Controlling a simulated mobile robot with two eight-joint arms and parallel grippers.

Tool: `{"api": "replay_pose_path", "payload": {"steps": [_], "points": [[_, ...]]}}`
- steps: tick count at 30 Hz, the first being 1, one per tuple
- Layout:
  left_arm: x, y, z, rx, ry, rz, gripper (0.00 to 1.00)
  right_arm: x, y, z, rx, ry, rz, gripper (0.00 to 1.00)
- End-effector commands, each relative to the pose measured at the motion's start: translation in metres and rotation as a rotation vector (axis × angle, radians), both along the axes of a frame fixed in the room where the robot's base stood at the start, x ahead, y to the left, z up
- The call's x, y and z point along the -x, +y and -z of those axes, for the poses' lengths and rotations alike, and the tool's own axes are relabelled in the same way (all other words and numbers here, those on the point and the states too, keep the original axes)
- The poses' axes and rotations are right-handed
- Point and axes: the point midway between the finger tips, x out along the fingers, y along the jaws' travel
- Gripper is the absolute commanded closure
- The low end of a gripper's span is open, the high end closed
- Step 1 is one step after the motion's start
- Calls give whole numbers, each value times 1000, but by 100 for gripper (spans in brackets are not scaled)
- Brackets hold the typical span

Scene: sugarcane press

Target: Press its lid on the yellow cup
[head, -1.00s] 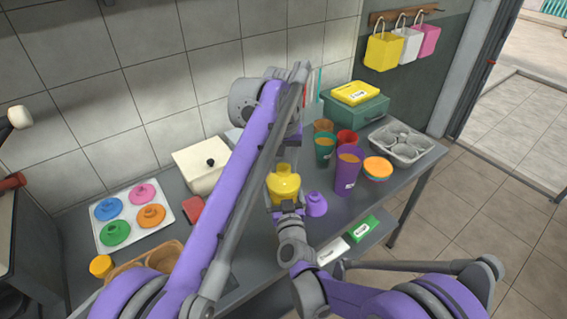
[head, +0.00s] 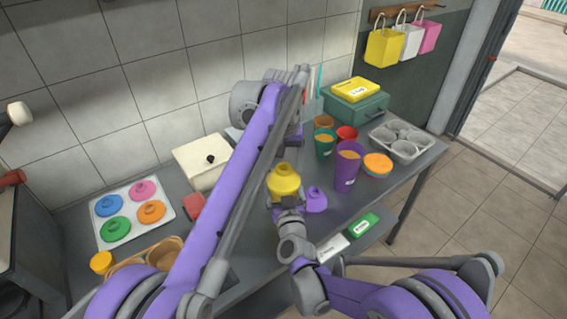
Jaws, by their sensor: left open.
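The yellow cup (head: 284,188) stands upright on the grey table, mid-picture. A yellow lid (head: 284,171) with a knob sits on its top; I cannot tell whether it is fully seated. My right gripper (head: 287,205) comes from below and is shut on the cup's near side, its fingertips partly hidden by the cup. My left arm reaches up and across from the left. My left gripper (head: 291,146) hangs over the lid, open, mostly hidden behind my own arm link, with nothing seen in it.
A tray (head: 129,198) of coloured lids and a cream box (head: 190,152) lie left. A purple lid (head: 316,200) lies right of the cup. Filled cups, including a purple one (head: 347,174), and a grey cup tray (head: 428,148) stand farther right. Free table lies near the right front edge.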

Motion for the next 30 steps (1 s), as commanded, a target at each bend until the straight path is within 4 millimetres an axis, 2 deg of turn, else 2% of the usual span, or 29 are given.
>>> {"api": "replay_pose_path", "payload": {"steps": [5,18,23,30], "points": [[0,0,-5,0,0,0,19,0,0,0,0,0,0,100],[7,0,-65,0,0,0,19,0,0,0,0,0,0,100],[9,0,-73,0,0,0,19,0,0,0,0,0,0,100],[9,0,-75,0,0,0,19,0,0,0,0,0,0,100]]}}
